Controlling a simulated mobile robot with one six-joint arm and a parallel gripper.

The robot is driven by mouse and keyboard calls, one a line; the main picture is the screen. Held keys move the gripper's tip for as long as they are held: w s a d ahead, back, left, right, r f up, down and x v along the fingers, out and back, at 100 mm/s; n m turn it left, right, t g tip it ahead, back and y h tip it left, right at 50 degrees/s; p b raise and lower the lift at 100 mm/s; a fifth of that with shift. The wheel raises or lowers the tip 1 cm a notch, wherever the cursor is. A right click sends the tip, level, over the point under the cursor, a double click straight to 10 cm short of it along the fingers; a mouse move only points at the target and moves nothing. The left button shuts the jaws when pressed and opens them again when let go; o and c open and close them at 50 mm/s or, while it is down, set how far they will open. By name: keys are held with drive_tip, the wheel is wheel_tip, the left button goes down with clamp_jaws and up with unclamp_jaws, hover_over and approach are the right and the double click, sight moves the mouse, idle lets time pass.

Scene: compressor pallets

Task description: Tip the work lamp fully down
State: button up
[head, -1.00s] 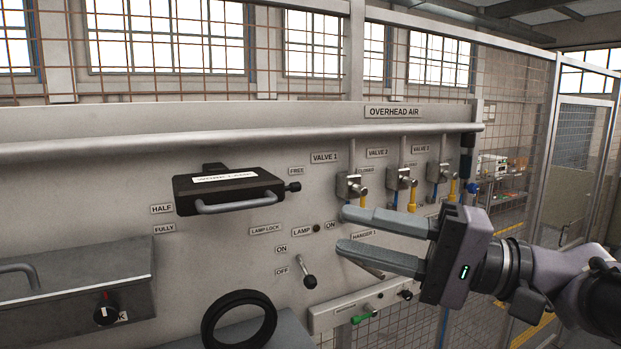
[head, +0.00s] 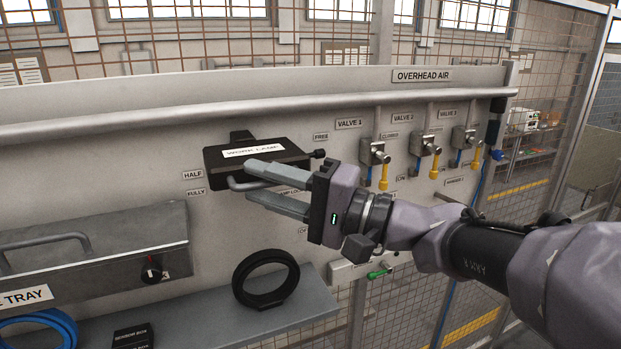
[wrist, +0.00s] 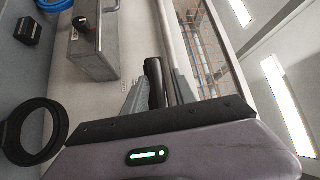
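The work lamp (head: 228,163) is a black box with a white label, mounted on the grey panel. A grey bar handle (head: 234,185) runs along its lower front. The lamp sits roughly level, with HALF (head: 193,175) and FULLY (head: 196,193) plates lower left of it. My gripper (head: 250,182) is open at the lamp's front, one finger above and one below the handle's level. The fingers hide the handle's right part, and I cannot tell whether they touch it. In the wrist view the dark lamp (wrist: 154,78) shows between the spread fingers (wrist: 160,95).
A long pipe rail (head: 300,105) runs above the lamp. Valve 1 (head: 374,153) and other valves are to the right. A metal tray box (head: 100,250) is lower left. A black ring (head: 240,285) stands on the shelf (head: 312,310) below. My arm covers the lamp switch area.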

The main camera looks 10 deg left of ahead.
clamp_jaws()
idle(1.3)
